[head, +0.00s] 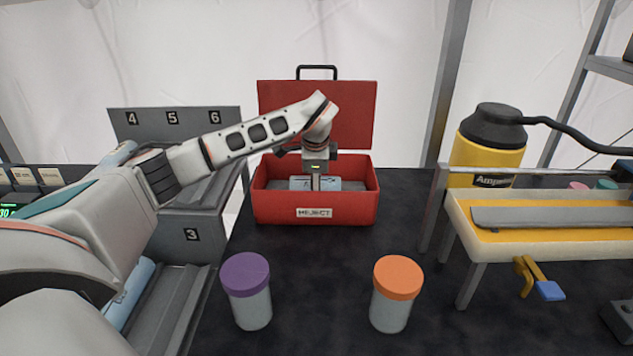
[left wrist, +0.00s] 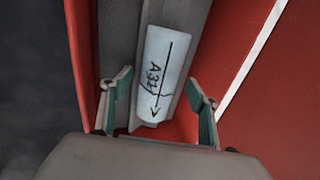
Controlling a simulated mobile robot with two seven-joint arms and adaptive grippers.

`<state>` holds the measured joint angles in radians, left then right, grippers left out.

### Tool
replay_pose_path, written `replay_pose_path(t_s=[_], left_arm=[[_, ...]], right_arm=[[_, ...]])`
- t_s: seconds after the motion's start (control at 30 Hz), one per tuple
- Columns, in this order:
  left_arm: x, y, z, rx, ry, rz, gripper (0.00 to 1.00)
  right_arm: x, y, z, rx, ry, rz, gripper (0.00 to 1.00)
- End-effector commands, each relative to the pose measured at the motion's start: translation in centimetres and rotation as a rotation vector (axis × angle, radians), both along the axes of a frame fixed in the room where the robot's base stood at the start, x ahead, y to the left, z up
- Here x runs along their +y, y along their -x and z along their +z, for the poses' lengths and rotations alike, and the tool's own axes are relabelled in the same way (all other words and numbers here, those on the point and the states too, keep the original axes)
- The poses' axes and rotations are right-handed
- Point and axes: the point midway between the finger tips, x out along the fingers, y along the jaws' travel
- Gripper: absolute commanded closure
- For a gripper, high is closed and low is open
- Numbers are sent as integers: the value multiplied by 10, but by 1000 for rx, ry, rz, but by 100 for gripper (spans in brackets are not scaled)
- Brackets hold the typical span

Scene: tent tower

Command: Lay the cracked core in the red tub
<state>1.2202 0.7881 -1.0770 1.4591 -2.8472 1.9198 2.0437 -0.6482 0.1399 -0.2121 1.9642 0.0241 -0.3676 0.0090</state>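The red tub (head: 315,207), a toolbox with its lid raised and a REJECT label, stands at the middle back of the table. The cracked core (left wrist: 163,70) is a pale cylinder marked A31 with an arrow and a dark crack line. It lies in a grey channel (left wrist: 120,40) inside the tub; part of it shows pale in the head view (head: 300,184). My left gripper (head: 316,184) reaches down into the tub. In the left wrist view its fingers (left wrist: 160,85) are spread on either side of the core, with gaps visible. My right gripper is not seen.
A purple-lidded jar (head: 247,290) and an orange-lidded jar (head: 393,293) stand in front of the tub. A numbered grey rack (head: 192,232) is at left. A yellow-topped tray stand (head: 550,217) and a yellow bottle (head: 487,150) are at right. Dark table between the jars is clear.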

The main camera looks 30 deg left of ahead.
Motion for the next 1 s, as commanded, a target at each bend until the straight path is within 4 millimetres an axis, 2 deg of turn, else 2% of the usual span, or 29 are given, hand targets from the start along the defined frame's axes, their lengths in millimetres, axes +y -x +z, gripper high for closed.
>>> replay_pose_path(t_s=[0.23, 0.37, 0.8, 1.0], left_arm=[[0, 0, 1, 1, 1, 0, 40], [-3, 3, 12, -3, 0, -2, 40], [-20, 32, 88, -4, -1, -1, 40], [-24, 40, 106, -1, -1, -1, 40]], right_arm=[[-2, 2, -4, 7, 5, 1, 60], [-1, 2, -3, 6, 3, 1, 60], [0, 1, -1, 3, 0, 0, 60], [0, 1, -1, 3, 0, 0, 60]])
